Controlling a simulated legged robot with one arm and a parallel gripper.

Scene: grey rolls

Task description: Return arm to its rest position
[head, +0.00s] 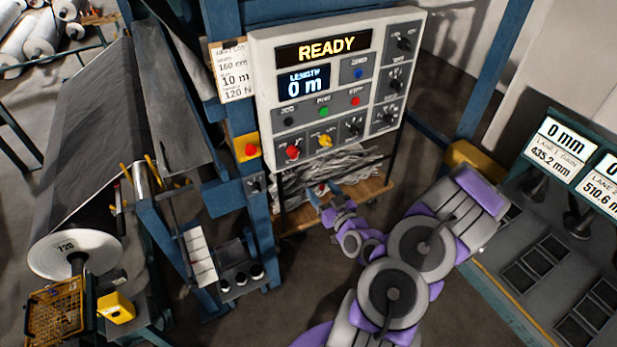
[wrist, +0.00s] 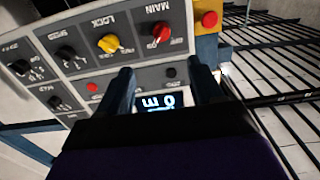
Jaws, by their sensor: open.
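My purple and grey arm reaches from the bottom of the head view up and left. My gripper (head: 320,196) is below the control panel (head: 259,70), in front of the lower shelf as seen there. In the wrist view my gripper (wrist: 164,82) has its two dark fingers apart, with nothing held between them. The panel (wrist: 140,55) appears upside down beyond the fingers, with its red MAIN knob (wrist: 161,32), yellow LOCK knob (wrist: 110,43) and lit "0 m" display (wrist: 159,102). The panel's upper display (head: 321,48) reads READY.
A blue post (head: 256,215) stands left of my gripper. A shelf (head: 373,192) holding crumpled grey material is behind it. A large grey roll (head: 95,130) is at left, with a wire basket (head: 55,312) below. A bench with displays (head: 558,140) is at right.

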